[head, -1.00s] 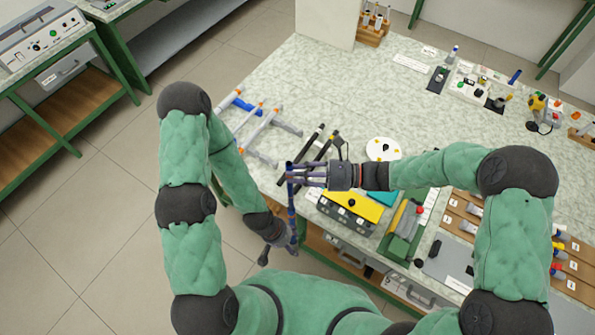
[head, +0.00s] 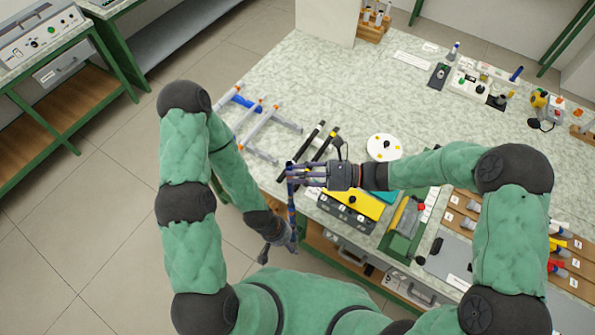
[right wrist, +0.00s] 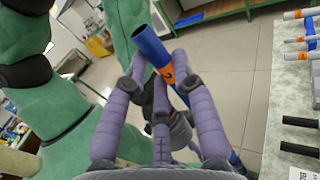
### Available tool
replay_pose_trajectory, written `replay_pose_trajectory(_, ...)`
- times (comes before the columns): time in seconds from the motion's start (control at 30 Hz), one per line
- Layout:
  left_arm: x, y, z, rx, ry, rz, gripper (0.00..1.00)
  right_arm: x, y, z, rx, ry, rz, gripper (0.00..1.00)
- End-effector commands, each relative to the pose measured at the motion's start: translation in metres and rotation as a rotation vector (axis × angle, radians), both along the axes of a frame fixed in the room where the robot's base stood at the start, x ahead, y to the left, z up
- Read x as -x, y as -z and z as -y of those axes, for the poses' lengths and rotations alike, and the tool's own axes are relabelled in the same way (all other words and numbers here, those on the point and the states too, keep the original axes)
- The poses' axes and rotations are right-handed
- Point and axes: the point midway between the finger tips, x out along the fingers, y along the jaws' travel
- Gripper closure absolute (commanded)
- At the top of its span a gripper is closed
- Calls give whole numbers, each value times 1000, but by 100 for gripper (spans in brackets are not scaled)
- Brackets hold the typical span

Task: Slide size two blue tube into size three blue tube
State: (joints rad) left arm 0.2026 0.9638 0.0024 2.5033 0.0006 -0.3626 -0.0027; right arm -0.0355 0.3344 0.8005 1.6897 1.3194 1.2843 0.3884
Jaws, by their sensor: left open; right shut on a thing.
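My right gripper (head: 297,176) is shut on a blue tube (right wrist: 150,45), which hangs steeply beyond the table's front edge. In the right wrist view the tube has an orange band with a dark mark, too small to read for certain, and its open upper end sticks out above the fingers. More blue tube shows lower down in that view; I cannot tell whether it is the same tube or a second one. My left gripper (head: 288,238) is open, below the right one and close to the tube's lower part. Another blue tube (head: 243,101) lies on the rack at the table's left.
Grey tubes with orange ends (head: 262,120) lie near the blue one on the rack. Two black rods (head: 303,140) lie right of them. A yellow-topped box (head: 356,203) stands at the front edge. The middle of the table (head: 320,85) is clear.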

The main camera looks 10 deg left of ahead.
Motion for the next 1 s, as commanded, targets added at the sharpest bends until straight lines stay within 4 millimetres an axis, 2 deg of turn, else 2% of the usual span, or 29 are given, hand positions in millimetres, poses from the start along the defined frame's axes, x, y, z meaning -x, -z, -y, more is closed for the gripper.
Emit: replay_pose_trajectory(1.0,0,14,0,0,0,0,35,0,22,0,0,0,1,91)
